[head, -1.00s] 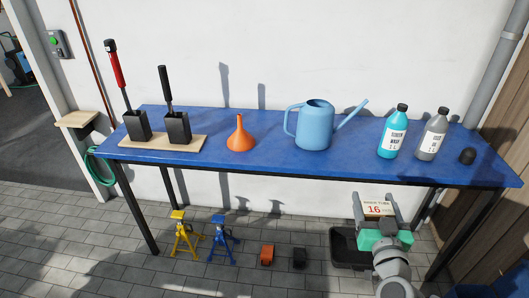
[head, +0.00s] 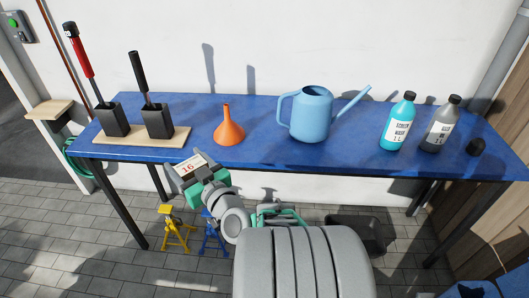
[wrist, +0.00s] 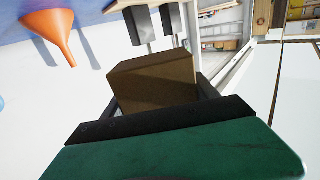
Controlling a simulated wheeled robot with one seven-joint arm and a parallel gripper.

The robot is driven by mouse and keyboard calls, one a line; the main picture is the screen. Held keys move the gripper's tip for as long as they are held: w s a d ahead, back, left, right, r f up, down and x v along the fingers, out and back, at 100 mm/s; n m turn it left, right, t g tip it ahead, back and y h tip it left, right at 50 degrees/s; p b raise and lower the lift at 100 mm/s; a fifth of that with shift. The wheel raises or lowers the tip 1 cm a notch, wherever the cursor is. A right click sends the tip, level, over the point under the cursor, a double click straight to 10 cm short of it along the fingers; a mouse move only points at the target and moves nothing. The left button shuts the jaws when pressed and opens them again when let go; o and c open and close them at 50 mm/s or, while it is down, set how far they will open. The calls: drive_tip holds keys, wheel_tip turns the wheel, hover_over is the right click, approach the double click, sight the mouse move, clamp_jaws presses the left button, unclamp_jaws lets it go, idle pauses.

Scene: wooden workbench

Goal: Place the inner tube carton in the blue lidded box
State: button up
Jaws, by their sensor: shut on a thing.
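The inner tube carton (head: 190,166), with a pale label reading 16, is held up by my gripper (head: 194,175) just in front of the workbench's front edge, left of centre in the head view. In the wrist view the carton (wrist: 155,78) is a plain brown box between the two dark fingers of my gripper (wrist: 160,85), which is shut on it. A blue thing (head: 476,290) is cut off at the bottom right corner of the head view; I cannot tell whether it is the blue lidded box.
The blue workbench (head: 260,165) carries black holders with tools, an orange funnel (head: 228,128), a blue watering can (head: 311,115) and two bottles. Yellow (head: 176,228) and blue stands and a black tray (head: 370,232) are on the floor below. My arm covers the lower middle.

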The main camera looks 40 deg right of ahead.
drive_tip(key=s+d+m+g+h+b, duration=0.3)
drive_tip(key=s+d+m+h, duration=0.4)
drive_tip(key=d, duration=0.7)
drive_tip(key=s+d+m+g+h+b, duration=0.3)
drive_tip(key=s+d+h, duration=0.4)
drive_tip(key=d, duration=0.7)
drive_tip(key=shift+n+y, duration=0.4)
drive_tip(key=shift+y, duration=0.3)
drive_tip(key=w+d+f+b, duration=0.1)
drive_tip(key=w+d+f, duration=0.1)
drive_tip(key=d, duration=0.1)
drive_tip(key=w+d+f+b, duration=0.2)
drive_tip(key=d+f, duration=0.1)
drive_tip(key=w+d+f+b, duration=0.2)
drive_tip(key=w+d+f, duration=0.1)
drive_tip(key=shift+d+f, duration=0.1)
drive_tip(key=shift+d, duration=0.3)
drive_tip(key=shift+w+d+f, duration=0.1)
drive_tip(key=shift+d+f, duration=0.1)
drive_tip(key=shift+f, duration=0.05)
drive_tip(key=shift+w+d+f+b, duration=0.15)
drive_tip(key=shift+f+b, duration=1.1)
drive_tip(key=shift+f, duration=0.6)
drive_tip(key=o, duration=1.5)
